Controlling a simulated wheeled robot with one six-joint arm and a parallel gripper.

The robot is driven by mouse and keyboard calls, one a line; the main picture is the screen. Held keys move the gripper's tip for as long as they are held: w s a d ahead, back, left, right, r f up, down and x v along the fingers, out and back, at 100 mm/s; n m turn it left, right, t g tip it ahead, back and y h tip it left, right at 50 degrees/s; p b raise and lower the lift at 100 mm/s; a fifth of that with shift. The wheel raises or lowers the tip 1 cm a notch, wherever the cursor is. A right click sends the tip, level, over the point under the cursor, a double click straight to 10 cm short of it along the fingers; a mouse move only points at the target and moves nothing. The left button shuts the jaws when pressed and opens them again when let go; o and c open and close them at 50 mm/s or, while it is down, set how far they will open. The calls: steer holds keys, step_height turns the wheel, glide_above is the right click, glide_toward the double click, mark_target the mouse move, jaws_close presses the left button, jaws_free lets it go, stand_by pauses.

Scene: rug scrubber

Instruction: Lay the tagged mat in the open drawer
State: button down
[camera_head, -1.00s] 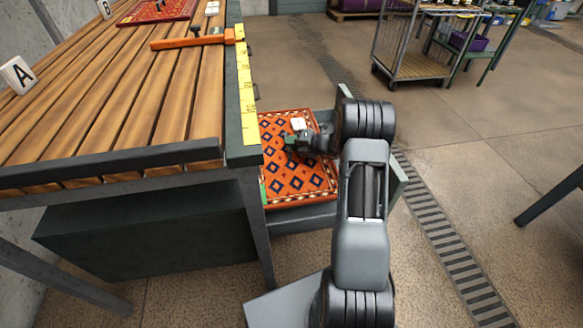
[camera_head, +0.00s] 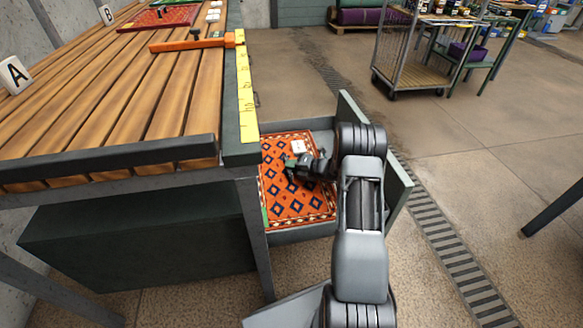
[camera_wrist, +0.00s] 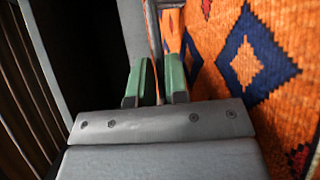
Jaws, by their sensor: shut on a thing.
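The tagged mat (camera_head: 300,205) is orange-red with dark blue and cream diamonds and a pale border; it lies flat within the open drawer (camera_head: 300,233) in the head view. A white tag (camera_head: 298,146) shows near its far side. My gripper (camera_head: 291,168) is over the mat, coming from the right. In the wrist view, the green-padded fingers of my gripper (camera_wrist: 157,82) are close together on a thin orange strip of the mat (camera_wrist: 215,50). My arm hides the mat's right part. I cannot tell whether the mat fully rests on the drawer floor.
The slatted wooden bench (camera_head: 120,100) stands left, its edge with a yellow ruler (camera_head: 246,95) overhanging the drawer's left side. An orange clamp (camera_head: 195,42) and a red patterned mat (camera_head: 160,18) lie on it. A wheeled cart (camera_head: 420,60) stands far back. Floor to the right is mostly clear.

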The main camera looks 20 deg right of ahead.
steer(key=shift+f, duration=0.3)
steer(key=c, duration=1.1)
jaws_free()
steer(key=shift+r, duration=0.35)
step_height(320, 180, up, 4)
steer(key=p, duration=0.5)
glide_above(320, 183)
steer(key=shift+f, duration=0.1)
